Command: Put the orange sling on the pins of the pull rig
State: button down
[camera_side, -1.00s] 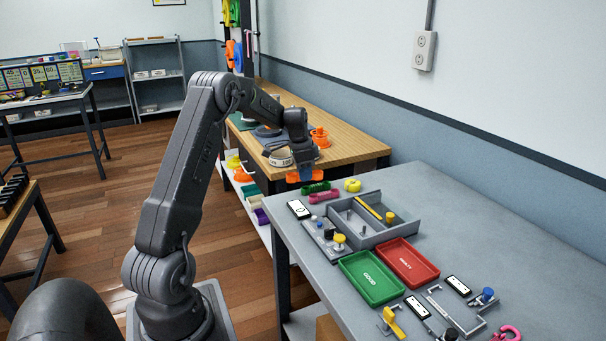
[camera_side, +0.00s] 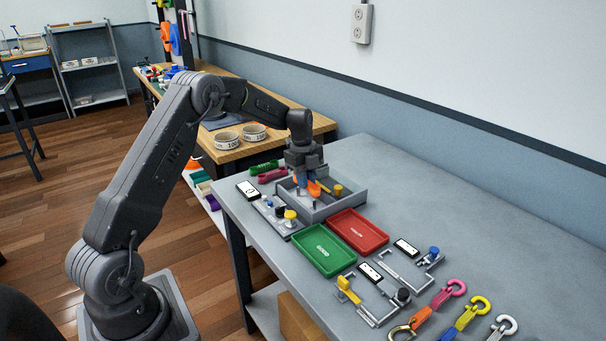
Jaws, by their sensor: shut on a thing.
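My gripper (camera_side: 307,180) points down over a shallow grey walled box (camera_side: 347,207) on the grey bench. It is shut on the orange sling (camera_side: 314,188), which shows as a small orange patch at the fingertips. The fingers hide much of the sling, so I cannot tell whether it touches a pin. A grey upright pin (camera_side: 297,193) stands left of the fingers, and a yellow knob (camera_side: 338,190) is to their right. I cannot tell for certain which fixture is the pull rig. A grey plate with small posts and a yellow-topped knob (camera_side: 290,215) lies in front of the box.
Green (camera_side: 264,167) and pink (camera_side: 272,175) pieces lie behind the box. A green tray (camera_side: 323,250) and a red tray (camera_side: 358,232) stand in front. Small fixtures and several coloured hooks are nearer the camera. The bench's right side is clear.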

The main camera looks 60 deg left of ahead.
aim_at(306, 202)
jog(key=shift+f, duration=2.3)
jog(key=shift+f, duration=0.2)
jog(key=c, duration=0.7)
grip_release()
jog(key=shift+o, duration=0.4)
jog(key=shift+r, duration=3)
